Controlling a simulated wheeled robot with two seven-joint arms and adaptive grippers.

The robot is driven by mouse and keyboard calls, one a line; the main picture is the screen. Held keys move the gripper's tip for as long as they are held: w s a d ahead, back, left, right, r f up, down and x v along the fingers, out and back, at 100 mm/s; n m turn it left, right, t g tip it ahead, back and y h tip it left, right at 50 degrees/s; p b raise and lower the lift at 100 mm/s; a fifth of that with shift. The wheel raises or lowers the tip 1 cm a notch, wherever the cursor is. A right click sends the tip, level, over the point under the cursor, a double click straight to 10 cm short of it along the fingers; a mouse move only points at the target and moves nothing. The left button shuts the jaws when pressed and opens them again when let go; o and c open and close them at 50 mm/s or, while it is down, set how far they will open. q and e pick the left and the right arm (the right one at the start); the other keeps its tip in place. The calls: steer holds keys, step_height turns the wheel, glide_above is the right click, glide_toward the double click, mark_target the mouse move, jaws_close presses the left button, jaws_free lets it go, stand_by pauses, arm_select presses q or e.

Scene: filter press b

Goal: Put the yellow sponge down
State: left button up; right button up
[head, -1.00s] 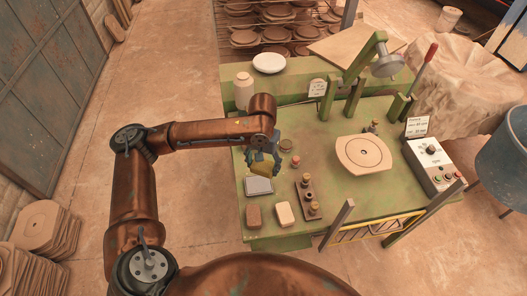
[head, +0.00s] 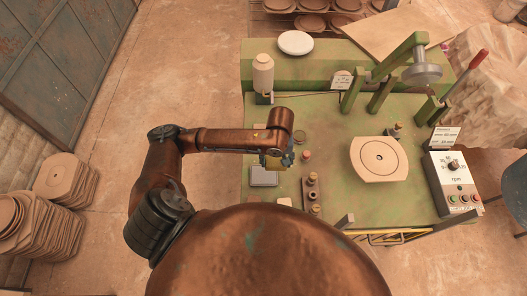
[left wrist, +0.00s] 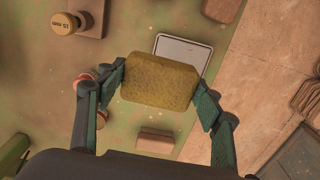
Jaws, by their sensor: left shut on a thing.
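My left gripper (head: 280,158) is shut on the yellow sponge (head: 271,162) over the left part of the green bench. In the left wrist view the sponge (left wrist: 160,82) is a rough yellow block between the two fingertips (left wrist: 160,85). It seems to be above the bench top, though the exact gap cannot be told. A flat grey pad with a light rim (head: 264,177) lies just in front of it in the head view. In the left wrist view the sponge covers part of this pad (left wrist: 188,46). My right gripper is not in view.
The green bench (head: 330,170) holds a dark rack with several knobs (head: 312,190), a cream block (head: 284,202), a round-sided plate (head: 379,158), a lever press (head: 420,75) and a control box (head: 453,180). A pale jar (head: 263,72) stands at the back left.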

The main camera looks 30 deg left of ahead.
arm_select(q)
steer(key=w+a+f, duration=0.2)
steer(key=a+f, duration=0.1)
steer(key=w+a+f, duration=0.3)
steer(key=w+a+f+b, duration=0.1)
steer(key=w+a+f, duration=0.2)
steer(key=a, duration=0.1)
steer(key=shift+w+a+f, duration=0.15)
steer(key=shift+f, duration=0.1)
steer(key=shift+w+a+f, duration=0.2)
steer(key=shift+a+f, duration=0.05)
steer(key=shift+f, duration=1.7)
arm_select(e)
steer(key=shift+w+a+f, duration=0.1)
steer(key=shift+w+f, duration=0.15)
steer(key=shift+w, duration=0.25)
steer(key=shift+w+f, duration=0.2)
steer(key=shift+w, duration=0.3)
arm_select(q)
steer(key=shift+f, duration=0.1)
steer(key=o, duration=1)
